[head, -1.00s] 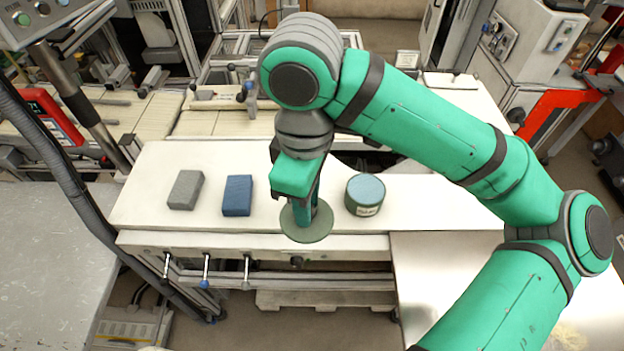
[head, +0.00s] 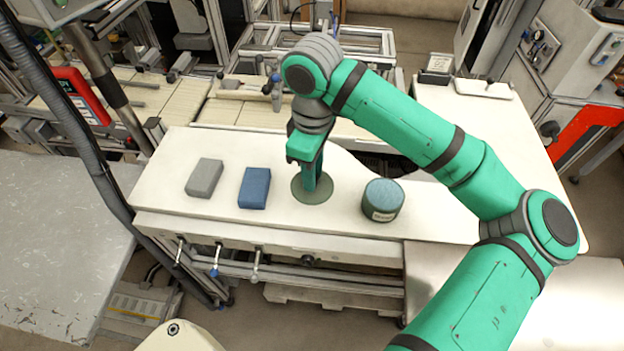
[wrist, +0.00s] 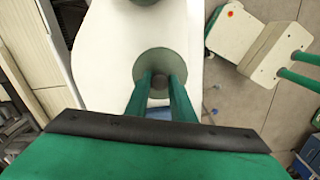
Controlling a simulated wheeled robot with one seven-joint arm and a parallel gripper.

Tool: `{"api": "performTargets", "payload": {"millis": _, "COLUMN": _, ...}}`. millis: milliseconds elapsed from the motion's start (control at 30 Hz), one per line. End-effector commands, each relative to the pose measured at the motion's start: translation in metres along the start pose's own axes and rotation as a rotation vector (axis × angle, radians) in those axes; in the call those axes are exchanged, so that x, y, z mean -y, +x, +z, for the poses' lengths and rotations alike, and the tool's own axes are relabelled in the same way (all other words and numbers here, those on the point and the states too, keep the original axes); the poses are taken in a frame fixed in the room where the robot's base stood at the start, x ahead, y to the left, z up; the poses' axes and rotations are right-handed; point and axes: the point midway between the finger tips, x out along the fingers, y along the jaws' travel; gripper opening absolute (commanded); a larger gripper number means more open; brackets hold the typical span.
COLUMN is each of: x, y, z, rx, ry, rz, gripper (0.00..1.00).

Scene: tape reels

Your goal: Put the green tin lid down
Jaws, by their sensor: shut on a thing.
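The green tin lid (head: 300,196) is a flat, dark green disc with a knob at its centre. In the head view it shows over the white table top, between the blue block and the green tin. My gripper (head: 312,187) points down and is shut on the lid's knob. In the wrist view the lid (wrist: 148,64) lies level beyond both fingertips (wrist: 159,85), which close around the knob. I cannot tell whether the lid touches the table. The green tin (head: 382,204) stands upright to the right, with a pale label and a bluish top.
A blue block (head: 254,188) and a grey block (head: 204,178) lie left of the lid on the white table (head: 165,196). The table's front edge, with several knobs below, is close. Bare table lies between the lid and the tin.

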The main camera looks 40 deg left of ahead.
Motion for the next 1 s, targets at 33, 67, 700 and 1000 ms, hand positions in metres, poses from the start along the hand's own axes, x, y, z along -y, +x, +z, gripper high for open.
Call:
{"api": "performTargets", "payload": {"millis": 33, "x": -0.002, "y": 0.002, "z": -0.001, "rx": -0.001, "ry": 0.0, "rz": 0.0, "gripper": 0.0}}
{"api": "performTargets", "payload": {"millis": 67, "x": -0.002, "y": 0.003, "z": -0.002, "rx": -0.001, "ry": 0.0, "rz": 0.0, "gripper": 0.0}}
{"api": "performTargets", "payload": {"millis": 700, "x": -0.009, "y": 0.043, "z": -0.005, "rx": 0.0, "ry": 0.002, "rz": 0.0, "gripper": 0.0}}
{"api": "performTargets", "payload": {"millis": 1000, "x": -0.009, "y": 0.051, "z": -0.006, "rx": 0.0, "ry": 0.0, "rz": -0.001, "gripper": 0.0}}
